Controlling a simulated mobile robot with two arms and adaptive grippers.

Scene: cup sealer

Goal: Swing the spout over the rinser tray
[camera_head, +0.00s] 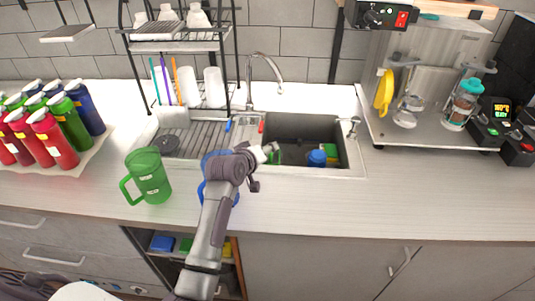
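The faucet spout (265,57) rises behind the sink and arches right, its tip above the dark basin (290,127). A ribbed metal tray (203,143), which may be the rinser tray, lies left of the basin, with a round black piece (166,146) at its left. One arm comes in from the lower left; I take it as my left. Its gripper (262,167) is in front of the sink, apart from the spout. Its fingers are small and partly turned away, so their opening is unclear. My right gripper is out of view.
A blue mug (203,193) is partly hidden behind my gripper. A green mug (149,177) stands left of it. A wire rack (180,47) stands left of the spout. Blue (317,158) and green items lie in the basin. Bottles (50,138) fill the left; the front-right counter is clear.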

